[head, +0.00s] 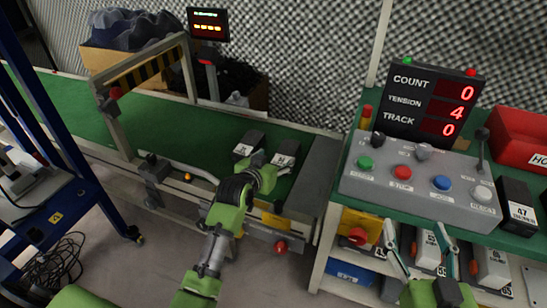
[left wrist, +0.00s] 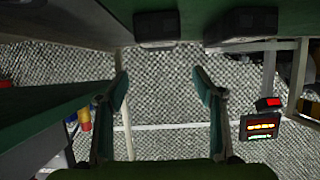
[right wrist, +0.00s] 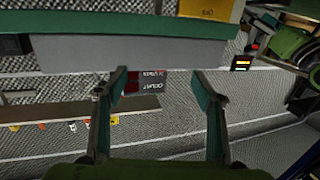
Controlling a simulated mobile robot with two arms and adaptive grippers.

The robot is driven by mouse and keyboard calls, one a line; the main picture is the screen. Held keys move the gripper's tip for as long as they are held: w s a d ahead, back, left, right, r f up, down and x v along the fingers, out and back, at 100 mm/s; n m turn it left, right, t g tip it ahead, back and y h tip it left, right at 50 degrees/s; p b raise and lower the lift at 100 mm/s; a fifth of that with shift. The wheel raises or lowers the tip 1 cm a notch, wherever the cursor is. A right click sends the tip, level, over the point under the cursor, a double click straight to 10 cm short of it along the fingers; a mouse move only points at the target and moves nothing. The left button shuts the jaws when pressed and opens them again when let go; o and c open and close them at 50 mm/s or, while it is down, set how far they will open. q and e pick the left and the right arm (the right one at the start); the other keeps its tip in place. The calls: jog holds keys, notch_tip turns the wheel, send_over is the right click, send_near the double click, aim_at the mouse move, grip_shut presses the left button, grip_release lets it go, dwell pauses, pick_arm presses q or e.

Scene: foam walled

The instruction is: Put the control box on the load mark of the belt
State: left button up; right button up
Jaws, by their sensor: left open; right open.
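The grey control box (head: 418,186), with several coloured push buttons, sits on the green bench (head: 345,172) at the right of the head view. In the right wrist view its grey face (right wrist: 130,56) shows beyond the fingers. My right gripper (head: 414,226) is open and empty just in front of the box. The green belt (head: 195,125) runs along the wall at the left. My left gripper (head: 270,168) is open near the belt's right end, close to two black labelled blocks (head: 249,144) (head: 286,151). I cannot make out the load mark.
A display (head: 432,100) stands behind the control box. A black block (head: 517,208) and a red bin (head: 520,138) are to its right. A striped guard frame (head: 140,75) spans the belt. Lower shelves hold a blue bin (head: 350,273) and white packs. The belt's middle looks clear.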

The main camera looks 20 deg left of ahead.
pick_arm(q)
jog(key=shift+s+r, duration=0.15)
jog(key=shift+s, duration=0.25)
jog(key=s+d+r+h, duration=0.1)
jog(key=s+d+r, duration=0.2)
jog(key=s, duration=0.4)
jog(key=s+d+r+m+t+h, duration=0.1)
jog(key=s+d+r, duration=0.2)
jog(key=s, duration=0.4)
jog(key=s+d+r+m+t+h, duration=0.1)
jog(key=s+d+r, duration=0.2)
jog(key=s, duration=0.4)
jog(key=shift+s+d+r, duration=0.15)
jog(key=shift+d, duration=0.05)
pick_arm(e)
jog(key=shift+s+d+f+g, duration=0.1)
jog(key=shift+f+g, duration=0.15)
jog(key=shift+f, duration=0.15)
jog(key=shift+s+d+f+g, duration=0.1)
jog(key=shift+f+g, duration=0.15)
jog(key=shift+f, duration=0.15)
